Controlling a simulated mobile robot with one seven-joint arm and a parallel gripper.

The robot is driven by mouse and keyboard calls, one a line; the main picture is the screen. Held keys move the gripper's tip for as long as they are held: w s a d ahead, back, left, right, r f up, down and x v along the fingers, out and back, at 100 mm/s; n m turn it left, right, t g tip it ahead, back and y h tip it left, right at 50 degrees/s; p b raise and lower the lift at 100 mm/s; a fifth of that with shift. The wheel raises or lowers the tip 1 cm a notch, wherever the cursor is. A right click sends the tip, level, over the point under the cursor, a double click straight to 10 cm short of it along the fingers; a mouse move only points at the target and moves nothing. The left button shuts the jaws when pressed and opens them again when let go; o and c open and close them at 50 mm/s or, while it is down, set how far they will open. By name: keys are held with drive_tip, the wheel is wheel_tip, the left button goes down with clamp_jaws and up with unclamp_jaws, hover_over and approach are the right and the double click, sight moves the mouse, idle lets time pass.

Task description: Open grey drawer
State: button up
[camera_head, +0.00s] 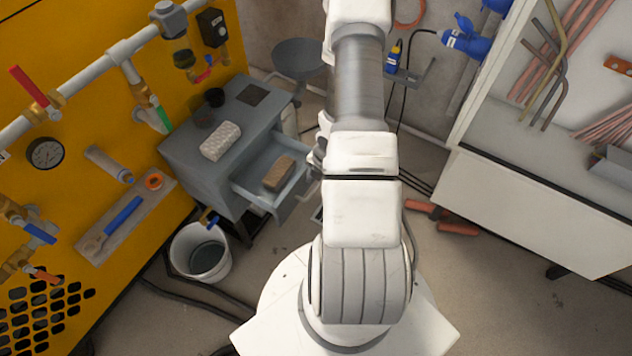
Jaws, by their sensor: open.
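The grey drawer (262,198) is pulled out of the grey cabinet (190,160), left of my arm. A brown block, perhaps a brush or sponge (279,173), lies inside it. The drawer's front panel (297,199) faces my arm, and the arm covers part of the view near its far end. My gripper cannot be made out. A small dark grey part shows at the left edge of my arm beside the drawer, but no fingers are visible. I cannot tell whether anything touches the drawer or its handle.
A rolled light cloth (221,141) lies on the cabinet top. A white bucket (202,256) stands below, with hoses on the floor. A yellow panel with pipes (95,75) is at left.

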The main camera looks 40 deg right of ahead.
wheel_tip(320, 180, up, 15)
drive_tip(key=s+p, duration=0.2)
drive_tip(key=p, duration=0.5)
drive_tip(key=shift+s+d, duration=0.3)
drive_tip(key=shift+d, duration=0.15)
drive_tip(key=w+a+r+m+t+h, duration=0.15)
drive_tip(key=r+m, duration=0.25)
drive_tip(key=r, duration=0.4)
drive_tip(key=w+a+r+m+h, duration=0.1)
drive_tip(key=w+r+m, duration=0.2)
drive_tip(key=r, duration=0.5)
drive_tip(key=w+a+r+m+h, duration=0.2)
drive_tip(key=w+r+m, duration=0.15)
drive_tip(key=r, duration=0.55)
drive_tip(key=s+a+r+m+t, duration=0.2)
drive_tip(key=s+a+r+m, duration=0.2)
drive_tip(key=a+r+m, duration=0.4)
drive_tip(key=s+a+r+m+y, duration=0.4)
drive_tip(key=s+a+r, duration=0.2)
drive_tip(key=s+a, duration=0.3)
wheel_tip(320, 180, up, 13)
drive_tip(key=s+p, duration=0.1)
drive_tip(key=p, duration=1.2)
drive_tip(key=shift+s+d+f, duration=0.15)
drive_tip(key=shift+s+d, duration=0.1)
drive_tip(key=shift+s, duration=0.15)
